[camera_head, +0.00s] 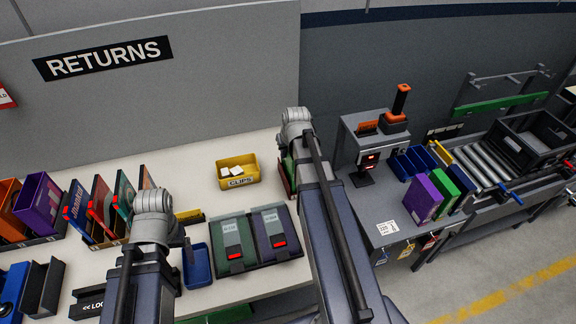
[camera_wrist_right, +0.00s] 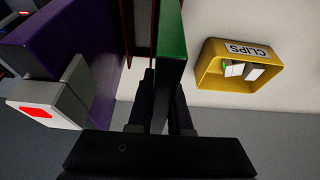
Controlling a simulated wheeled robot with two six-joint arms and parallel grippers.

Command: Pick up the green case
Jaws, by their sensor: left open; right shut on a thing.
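A green case stands on edge in the right wrist view (camera_wrist_right: 172,40), its narrow green side between the dark fingers of my right gripper (camera_wrist_right: 160,105), which is shut on it. In the head view my right forearm hides most of this spot; a green and red edge (camera_head: 286,172) shows just left of the arm. I cannot tell whether the case has left the counter. My left gripper (camera_head: 153,207) is open over the counter at the left, away from the case, its fingers mostly hidden.
A yellow CLIPS bin (camera_head: 238,172) stands left of the right arm. A dark green case (camera_head: 234,262) and a purple case (camera_head: 281,250) lie in front. Upright folders (camera_head: 102,205) stand left. Another green case (camera_head: 447,186) stands upright on the right bench.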

